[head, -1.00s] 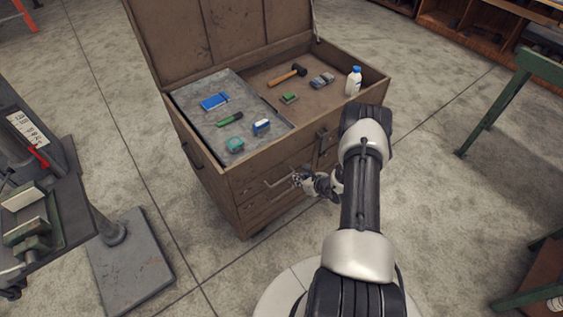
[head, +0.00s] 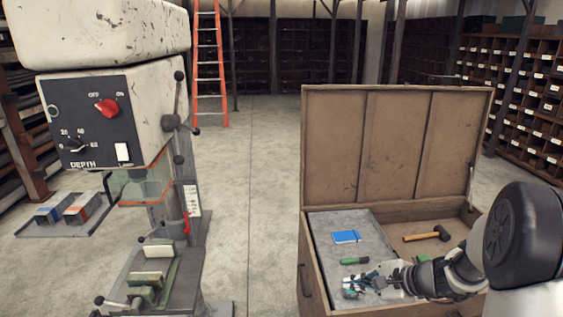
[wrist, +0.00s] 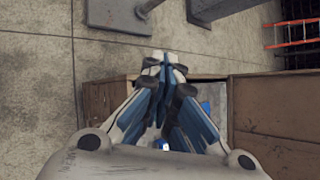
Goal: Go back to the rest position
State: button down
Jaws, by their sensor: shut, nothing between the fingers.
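My gripper (head: 362,285) is at the lower right of the head view, over the front left part of the open wooden tool chest (head: 308,272). In the wrist view my gripper (wrist: 165,66) has its blue-padded fingers closed together at the tips, with nothing between them. The chest's wooden side (wrist: 100,108) and its raised lid (wrist: 275,110) show beyond the fingers. My arm hides the front right of the chest.
A grey tray (head: 378,240) in the chest bears a blue notebook (head: 346,237) and a green-handled tool (head: 354,261). A hammer (head: 425,236) lies right of it. A drill press (head: 115,120) stands at left. Open floor (head: 250,190) and an orange ladder (head: 209,65) lie beyond.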

jog(key=s+a+r+n+g+h, duration=0.1)
jog(key=s+a+r+n+g, duration=0.1)
jog(key=s+a+r+n, duration=0.5)
jog(key=s+a+r+n+g+h, duration=0.1)
jog(key=s+a+r+n, duration=0.3)
jog(key=s, duration=0.5)
jog(key=s+d+r+n+h, duration=0.2)
jog(key=s+d+n, duration=0.1)
jog(key=s, duration=0.4)
jog(key=s+d+r+n+t+h, duration=0.1)
jog(key=s+d+r+n+h, duration=0.1)
jog(key=s, duration=0.4)
jog(key=shift+s+d+r+n+h, duration=0.15)
jog(key=shift+s+d+n+h, duration=0.35)
jog(key=shift+n, duration=0.5)
jog(key=shift+w, duration=0.15)
